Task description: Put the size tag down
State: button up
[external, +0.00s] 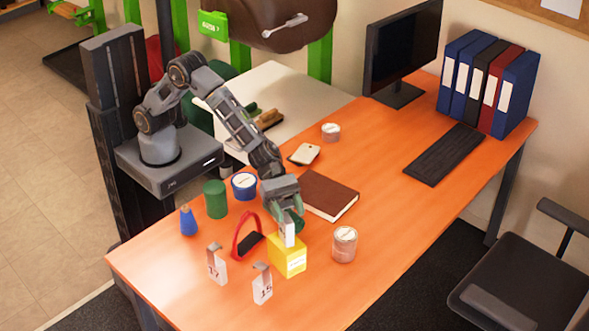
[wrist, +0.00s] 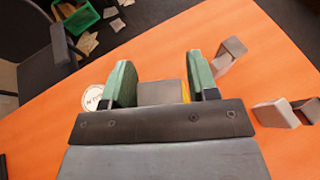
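My gripper (external: 291,212) is pointing down over the table, with a pale size tag (external: 289,234) between its fingers. In the wrist view the green fingers (wrist: 162,82) stand on either side of the greyish tag (wrist: 161,93). The tag's lower end is at the top of a yellow box (external: 287,258); I cannot tell whether they touch. Two other size tags stand on the table to the left of the box: one marked 17 (external: 217,264) and one marked 15 (external: 262,284). The held tag's number is not readable.
A red-and-black looped object (external: 249,240) stands close left of the box, and a lidded jar (external: 343,245) to its right. A brown book (external: 328,195), green cylinder (external: 215,199) and blue tin (external: 244,186) are behind. The orange table (external: 400,240) is clear at the right front.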

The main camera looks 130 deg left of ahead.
jog(key=shift+o, duration=0.7)
